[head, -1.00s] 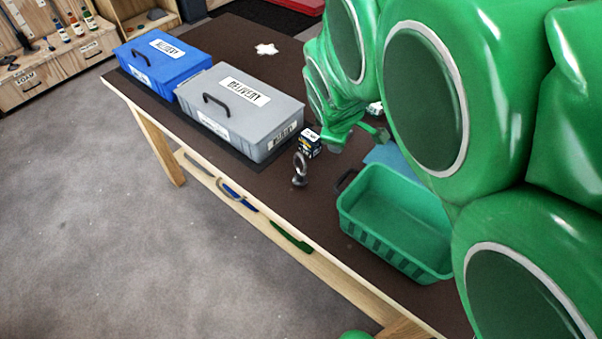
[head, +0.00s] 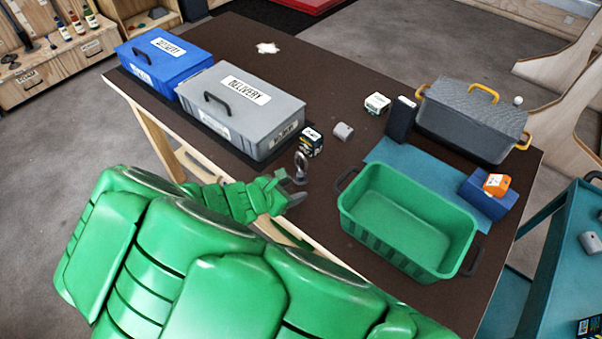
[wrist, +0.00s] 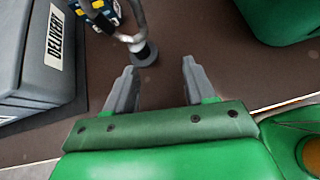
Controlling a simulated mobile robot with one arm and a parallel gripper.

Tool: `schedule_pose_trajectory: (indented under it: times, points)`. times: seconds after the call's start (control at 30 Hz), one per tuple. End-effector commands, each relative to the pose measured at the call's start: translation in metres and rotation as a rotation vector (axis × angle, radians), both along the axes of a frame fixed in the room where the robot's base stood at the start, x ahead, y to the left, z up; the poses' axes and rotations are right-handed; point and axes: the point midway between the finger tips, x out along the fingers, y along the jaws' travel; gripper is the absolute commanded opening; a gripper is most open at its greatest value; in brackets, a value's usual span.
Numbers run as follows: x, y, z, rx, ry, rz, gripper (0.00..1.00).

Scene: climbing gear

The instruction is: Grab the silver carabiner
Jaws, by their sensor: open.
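The silver carabiner (head: 301,163) stands upright on a small round dark base (wrist: 142,56) on the brown table, near its front edge. In the wrist view the lower part of the carabiner (wrist: 131,38) shows at the top, just beyond my left fingertip; its upper part is cut off. My gripper (head: 291,187) is open and empty beside the carabiner, low over the table edge. In the wrist view my open fingers (wrist: 158,67) point at the base, which lies ahead and slightly left of the middle of the gap.
A small dark box (head: 311,143) stands close behind the carabiner. The grey delivery case (head: 262,115) is to the left, the green basket (head: 400,247) to the right. A grey cylinder (head: 343,131) lies farther back. Bare table separates the carabiner from the basket.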

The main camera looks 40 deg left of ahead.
Motion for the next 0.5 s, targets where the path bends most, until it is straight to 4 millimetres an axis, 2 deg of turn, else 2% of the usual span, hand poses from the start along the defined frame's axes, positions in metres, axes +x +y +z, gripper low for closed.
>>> schedule_pose_trajectory:
  times: [0.2, 0.37, 0.5]
  points:
    - [-0.007, 0.012, 0.0, -0.084, -0.166, 0.128, 0.54]
    - [-0.007, 0.017, 0.001, -0.098, -0.208, 0.161, 0.54]
    - [-0.001, 0.018, -0.001, -0.1, -0.21, 0.163, 0.54]
